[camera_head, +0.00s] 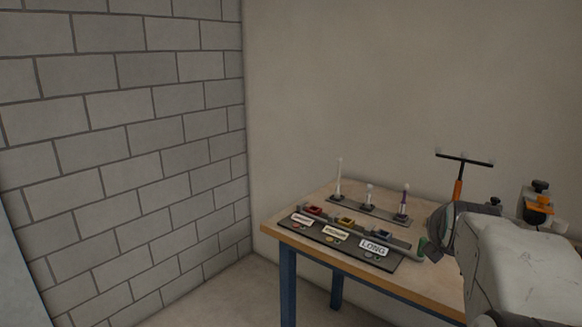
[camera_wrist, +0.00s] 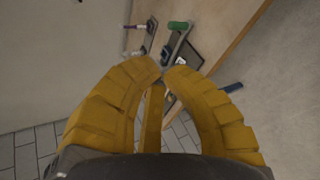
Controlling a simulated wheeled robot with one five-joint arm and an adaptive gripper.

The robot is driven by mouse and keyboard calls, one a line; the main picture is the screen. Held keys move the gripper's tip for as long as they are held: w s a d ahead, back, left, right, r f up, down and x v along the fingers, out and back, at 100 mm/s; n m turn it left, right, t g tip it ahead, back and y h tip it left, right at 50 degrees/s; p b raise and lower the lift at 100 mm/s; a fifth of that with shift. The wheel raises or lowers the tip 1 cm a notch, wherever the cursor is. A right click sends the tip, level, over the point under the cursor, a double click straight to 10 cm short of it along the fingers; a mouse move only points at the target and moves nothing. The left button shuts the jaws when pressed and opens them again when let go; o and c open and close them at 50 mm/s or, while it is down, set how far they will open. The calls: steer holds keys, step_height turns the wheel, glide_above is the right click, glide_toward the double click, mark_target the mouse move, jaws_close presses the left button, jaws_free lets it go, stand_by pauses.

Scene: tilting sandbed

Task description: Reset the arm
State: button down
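My arm (camera_head: 520,265) reaches in from the right edge of the head view, over the right part of the table. A grey-white link fills that corner and my gripper's fingers cannot be made out there. In the wrist view my gripper (camera_wrist: 163,70) shows as two thick, ribbed yellow fingers that curve inward. Their tips come together in front of the table, and nothing shows held between them. A yellow bar shows between the fingers.
A wooden table (camera_head: 287,228) with blue legs stands by the wall. It bears a dark labelled panel (camera_head: 385,262), a rack with three upright pins (camera_head: 338,180), and a grey bar with a green end (camera_wrist: 179,25). A T-shaped stand (camera_head: 458,188) is behind my arm. Floor at left is clear.

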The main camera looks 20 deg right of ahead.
steer(key=s+a+m+g+y+p, duration=0.1)
steer(key=s+a+m+y+p, duration=0.15)
steer(key=a, duration=0.65)
steer(key=s+a+m+g+y+p, duration=0.1)
steer(key=a+m+y+p, duration=0.25)
steer(key=a, duration=0.55)
steer(key=s+a+f+m+g+y+p, duration=0.1)
steer(key=s+a+m+p, duration=0.5)
steer(key=s+a, duration=0.6)
steer(key=s+f+m+g, duration=0.1)
steer(key=m+g, duration=0.1)
steer(key=shift+m+g+y, duration=0.3)
steer(key=shift+m+y, duration=0.1)
